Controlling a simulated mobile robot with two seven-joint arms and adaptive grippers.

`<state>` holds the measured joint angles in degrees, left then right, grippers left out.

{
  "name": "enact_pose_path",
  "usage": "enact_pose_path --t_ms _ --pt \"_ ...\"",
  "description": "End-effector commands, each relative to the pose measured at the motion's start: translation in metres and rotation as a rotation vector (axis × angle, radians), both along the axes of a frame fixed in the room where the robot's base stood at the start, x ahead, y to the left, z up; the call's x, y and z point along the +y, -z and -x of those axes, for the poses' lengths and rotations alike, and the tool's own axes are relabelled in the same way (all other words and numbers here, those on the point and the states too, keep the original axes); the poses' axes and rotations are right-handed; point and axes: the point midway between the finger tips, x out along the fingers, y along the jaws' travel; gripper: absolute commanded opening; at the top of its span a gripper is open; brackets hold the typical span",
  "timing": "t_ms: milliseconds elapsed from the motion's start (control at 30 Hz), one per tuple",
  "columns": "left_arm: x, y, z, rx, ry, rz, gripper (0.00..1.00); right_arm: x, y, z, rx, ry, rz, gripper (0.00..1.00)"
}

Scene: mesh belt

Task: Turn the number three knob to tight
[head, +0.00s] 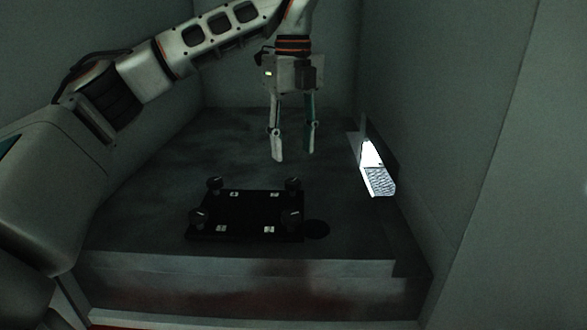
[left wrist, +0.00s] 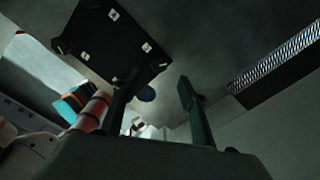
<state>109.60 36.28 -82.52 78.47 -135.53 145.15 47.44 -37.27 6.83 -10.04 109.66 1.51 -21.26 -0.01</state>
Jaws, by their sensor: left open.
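A black panel (head: 247,214) lies on the grey ledge, with a knob near each corner: back left (head: 215,184), back right (head: 293,185), front left (head: 199,217) and front right (head: 290,218). A small white label sits by each knob; I cannot read the numbers. My left gripper (head: 294,157) points down, open and empty, above and behind the panel's back right. In the left wrist view its two fingers (left wrist: 152,104) are apart with nothing between them, and the panel (left wrist: 112,42) shows at upper left. My right gripper is not in view.
A lit opening with a mesh belt (head: 378,182) sits in the right wall; the mesh also shows in the left wrist view (left wrist: 278,56). Walls close in the ledge (head: 130,235) at left, back and right.

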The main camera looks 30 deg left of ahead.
Motion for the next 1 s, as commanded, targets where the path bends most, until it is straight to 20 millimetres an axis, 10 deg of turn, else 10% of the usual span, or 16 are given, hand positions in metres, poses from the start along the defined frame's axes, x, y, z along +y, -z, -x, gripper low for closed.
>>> enact_pose_path --t_ms 500,933,1000 --pt "0.0 0.067 0.0 0.002 0.002 0.0 0.42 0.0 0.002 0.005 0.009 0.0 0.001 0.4" --pt "0.0 0.076 0.0 0.0 0.0 0.0 0.42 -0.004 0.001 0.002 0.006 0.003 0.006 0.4" --pt "0.0 0.075 0.0 0.0 0.0 0.0 0.27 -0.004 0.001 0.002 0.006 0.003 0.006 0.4"
